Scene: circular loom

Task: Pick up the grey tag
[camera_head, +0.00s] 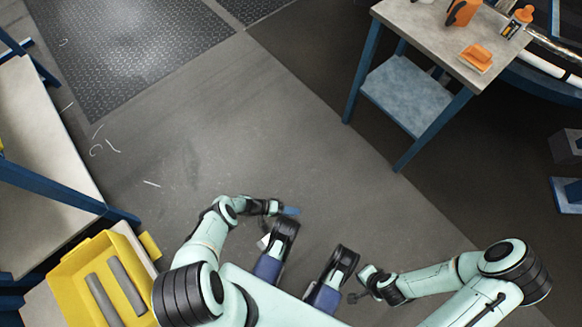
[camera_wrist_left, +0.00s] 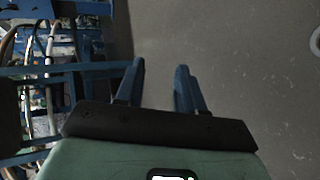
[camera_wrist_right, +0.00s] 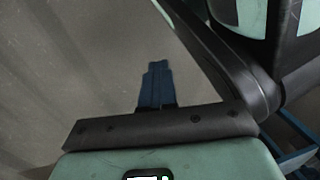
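I cannot make out a grey tag in any view. My left gripper (camera_head: 290,211) is in front of my body, over bare floor. In the left wrist view its two blue fingers (camera_wrist_left: 160,88) stand apart with nothing between them. My right gripper (camera_head: 356,297) is low beside my body in the head view. In the right wrist view its blue fingers (camera_wrist_right: 156,85) are together, with nothing seen held in them. A small whitish patch (camera_head: 263,241) shows beside my left forearm; I cannot tell what it is.
A yellow bin (camera_head: 66,290) with two grey cylinders (camera_head: 103,298) stands at lower left, near a blue-framed bench (camera_head: 40,150). A table (camera_head: 440,35) at upper right carries orange items (camera_head: 476,58). The floor (camera_head: 300,150) between is clear, with thin white scraps at left.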

